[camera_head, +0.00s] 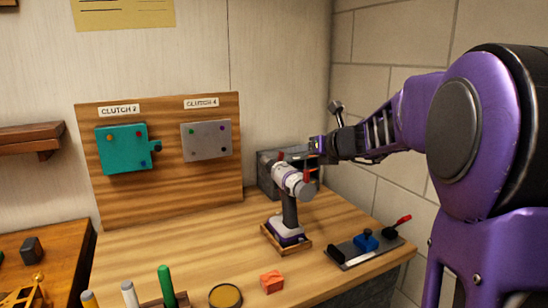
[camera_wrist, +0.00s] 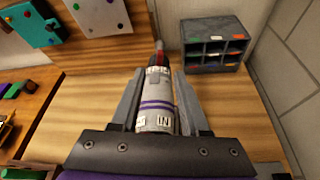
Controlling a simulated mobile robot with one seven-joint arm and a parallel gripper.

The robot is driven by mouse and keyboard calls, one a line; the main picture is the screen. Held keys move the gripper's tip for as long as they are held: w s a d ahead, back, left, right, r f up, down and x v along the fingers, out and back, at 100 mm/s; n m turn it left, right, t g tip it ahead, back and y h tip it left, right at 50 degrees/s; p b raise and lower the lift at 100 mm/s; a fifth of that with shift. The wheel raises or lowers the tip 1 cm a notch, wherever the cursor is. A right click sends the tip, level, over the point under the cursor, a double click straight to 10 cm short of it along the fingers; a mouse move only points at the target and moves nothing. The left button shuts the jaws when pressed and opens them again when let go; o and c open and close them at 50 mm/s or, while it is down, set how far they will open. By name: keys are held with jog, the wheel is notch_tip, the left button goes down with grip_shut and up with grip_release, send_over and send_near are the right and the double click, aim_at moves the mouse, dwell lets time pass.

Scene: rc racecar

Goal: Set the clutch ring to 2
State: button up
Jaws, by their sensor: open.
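A white and grey drill with purple bands (camera_head: 290,190) stands upright on a small wooden stand (camera_head: 286,240) on the bench. In the wrist view its barrel (camera_wrist: 156,112) lies between the two fingers of my gripper (camera_wrist: 159,73), with a visible gap on each side. The gripper is open and holds nothing. The clutch ring (camera_wrist: 157,74) appears as a pale marked band near the front of the barrel, behind the dark chuck (camera_wrist: 158,57). Its numbers are too small to read, so its setting cannot be told. A sign reading CLUTCH 2 (camera_head: 119,110) hangs above a teal plate (camera_head: 124,147).
A sign CLUTCH 4 (camera_head: 201,102) hangs above a grey plate (camera_head: 206,140) on the wooden board. A grey bin organizer (camera_wrist: 212,46) stands behind the drill.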

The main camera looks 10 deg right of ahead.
aim_at(282, 155)
jog(key=x, duration=1)
jog(key=shift+w+a+f, duration=0.1)
jog(key=shift+w+f, duration=0.05)
jog(key=shift+w, duration=0.05)
grip_shut()
